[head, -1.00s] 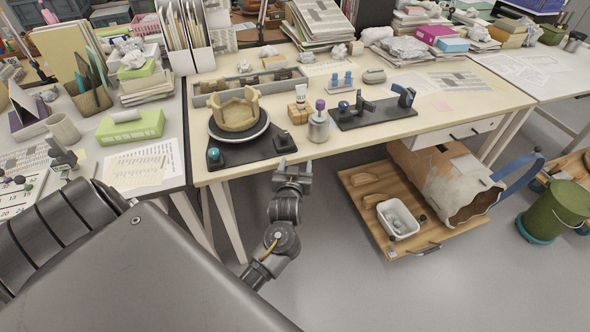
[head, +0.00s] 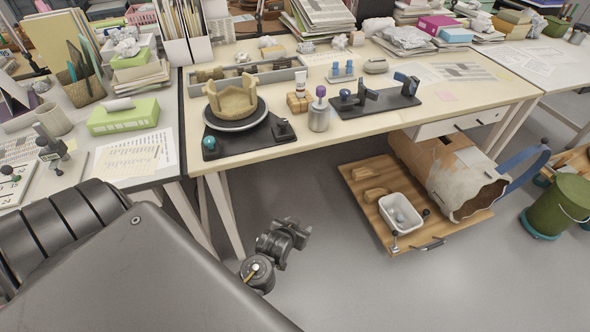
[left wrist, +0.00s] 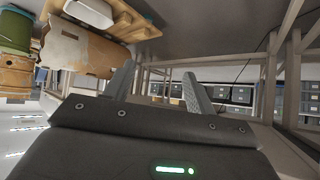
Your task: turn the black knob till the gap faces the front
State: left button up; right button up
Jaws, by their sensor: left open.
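The black knob (head: 282,127) stands at the right end of a black base (head: 245,149) near the table's front edge. The base carries a dark turntable (head: 236,124) with a light rim. A tan broken clay vessel (head: 232,101) sits upright on it, with an uneven rim of raised and low parts; I cannot tell surely which way its gap faces. A teal knob (head: 210,141) is at the base's left end. My left gripper (head: 300,229) is below and in front of the table, well apart from the black knob. In the left wrist view its fingers (left wrist: 159,76) are spread and empty.
A grey jar with a purple top (head: 319,111) stands right of the base, and another black stand (head: 375,103) further right. A grey tray (head: 290,73) lies behind. A wooden board (head: 360,200) holding a white bin (head: 400,214) is below right. The floor around my gripper is clear.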

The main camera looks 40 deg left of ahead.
pick_arm(q)
jog(key=shift+m+g+h, duration=0.3)
jog(key=shift+m+g, duration=0.1)
jog(key=shift+g, duration=0.2)
jog(key=s+f, duration=0.1)
jog(key=s+d+f, duration=0.1)
jog(key=f, duration=0.1)
jog(key=shift+s+d+f+b, duration=0.1)
jog(key=shift+s+b, duration=0.2)
jog(key=shift+s, duration=0.1)
